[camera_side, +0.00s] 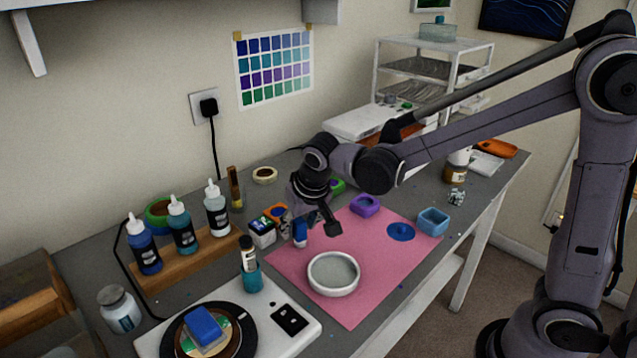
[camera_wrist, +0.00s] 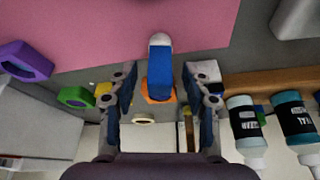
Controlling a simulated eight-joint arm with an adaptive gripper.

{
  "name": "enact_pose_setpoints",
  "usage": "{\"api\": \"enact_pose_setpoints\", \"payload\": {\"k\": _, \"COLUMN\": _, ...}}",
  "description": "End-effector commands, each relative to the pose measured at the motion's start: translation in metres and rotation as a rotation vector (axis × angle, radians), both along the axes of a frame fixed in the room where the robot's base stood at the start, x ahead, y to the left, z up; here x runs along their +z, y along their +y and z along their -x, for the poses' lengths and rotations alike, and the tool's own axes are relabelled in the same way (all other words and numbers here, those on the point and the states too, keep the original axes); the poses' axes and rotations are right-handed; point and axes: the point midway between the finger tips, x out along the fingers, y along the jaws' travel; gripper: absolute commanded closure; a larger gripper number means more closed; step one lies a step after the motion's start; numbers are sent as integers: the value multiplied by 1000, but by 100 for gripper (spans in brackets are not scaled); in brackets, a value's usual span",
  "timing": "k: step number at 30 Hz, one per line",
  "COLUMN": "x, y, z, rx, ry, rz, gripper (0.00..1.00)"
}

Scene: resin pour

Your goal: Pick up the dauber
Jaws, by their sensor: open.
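The dauber, a small blue cylinder with a white end, appears in the wrist view (camera_wrist: 160,72) and in the side view (camera_side: 300,232), near the back-left edge of the pink mat (camera_side: 350,313). My gripper (camera_side: 309,226) is above and around it. In the wrist view, the open fingers (camera_wrist: 158,84) are on either side of the dauber, with a visible gap on both sides. No contact shows. The dauber's lower part is hard to make out.
A round white dish (camera_side: 333,285) lies on the mat in front. A bottle rack (camera_side: 190,268) and a small teal cup (camera_side: 252,279) stand left. A purple mould (camera_side: 366,204) is to the right.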

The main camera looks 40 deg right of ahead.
Motion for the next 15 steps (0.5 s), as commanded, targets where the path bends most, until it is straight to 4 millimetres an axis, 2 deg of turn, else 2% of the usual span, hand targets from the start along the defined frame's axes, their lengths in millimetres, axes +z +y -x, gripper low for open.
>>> {"api": "enact_pose_setpoints", "payload": {"k": 6, "x": -1, "y": 0, "z": 0, "rx": 0, "ry": 0, "rz": 0, "gripper": 51}}
{"api": "enact_pose_setpoints", "payload": {"k": 7, "x": -1, "y": 0, "z": 0, "rx": 0, "ry": 0, "rz": 0, "gripper": 57}}
{"api": "enact_pose_setpoints", "payload": {"k": 11, "x": 0, "y": 0, "z": 0, "rx": 0, "ry": 0, "rz": 0, "gripper": 94}}
{"api": "enact_pose_setpoints", "payload": {"k": 12, "x": 0, "y": 0, "z": 0, "rx": 0, "ry": 0, "rz": 0, "gripper": 100}}
{"api": "enact_pose_setpoints", "payload": {"k": 15, "x": 0, "y": 0, "z": 0, "rx": 0, "ry": 0, "rz": 0, "gripper": 100}}
